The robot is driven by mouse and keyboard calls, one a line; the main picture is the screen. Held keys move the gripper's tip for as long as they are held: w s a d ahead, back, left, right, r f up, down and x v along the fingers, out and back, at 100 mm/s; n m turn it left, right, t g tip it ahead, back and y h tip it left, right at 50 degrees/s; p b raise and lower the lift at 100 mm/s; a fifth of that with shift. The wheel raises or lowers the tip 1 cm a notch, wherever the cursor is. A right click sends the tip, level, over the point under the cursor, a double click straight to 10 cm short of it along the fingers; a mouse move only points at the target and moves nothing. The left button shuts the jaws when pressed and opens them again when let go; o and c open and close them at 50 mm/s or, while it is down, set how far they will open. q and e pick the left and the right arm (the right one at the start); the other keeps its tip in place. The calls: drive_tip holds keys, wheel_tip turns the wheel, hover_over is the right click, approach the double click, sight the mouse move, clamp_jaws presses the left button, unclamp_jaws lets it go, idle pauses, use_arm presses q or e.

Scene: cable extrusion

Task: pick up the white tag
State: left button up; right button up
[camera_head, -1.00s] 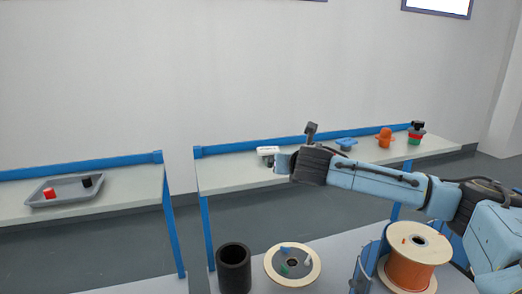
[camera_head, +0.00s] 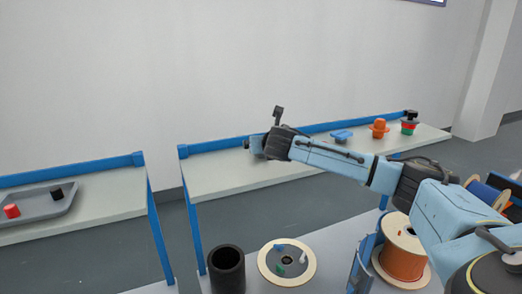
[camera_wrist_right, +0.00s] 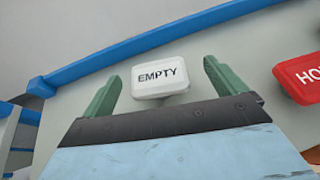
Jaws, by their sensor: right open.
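The white tag (camera_wrist_right: 160,77) reads "EMPTY" in the right wrist view. It is a rounded block on a pale surface, ahead of my right gripper (camera_wrist_right: 162,69). The gripper's green fingers are open, one on each side of the tag in the picture; I cannot tell whether they reach around it. Nothing is held. In the head view my right arm extends left over the right bench (camera_head: 235,178), and the gripper (camera_head: 250,144) is small at its end. The tag cannot be made out there. My left gripper is not in view.
A red tag (camera_wrist_right: 300,76) lies right of the white one. Blue (camera_head: 341,135), orange (camera_head: 379,128) and stacked (camera_head: 409,122) items stand farther right on the bench. A grey tray (camera_head: 40,203) is on the left bench. A black cylinder (camera_head: 227,270) and spools stand in front.

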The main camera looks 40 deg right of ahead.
drive_tip(key=w+f, duration=0.1)
drive_tip(key=w+d+f, duration=0.1)
drive_tip(key=w, duration=0.1)
drive_tip(key=shift+w+d+f, duration=0.1)
drive_tip(key=shift+w+f, duration=0.05)
drive_tip(key=shift+f, duration=0.1)
drive_tip(key=shift+w+d+f, duration=0.25)
drive_tip(key=shift+w+d, duration=0.05)
drive_tip(key=shift+w, duration=0.15)
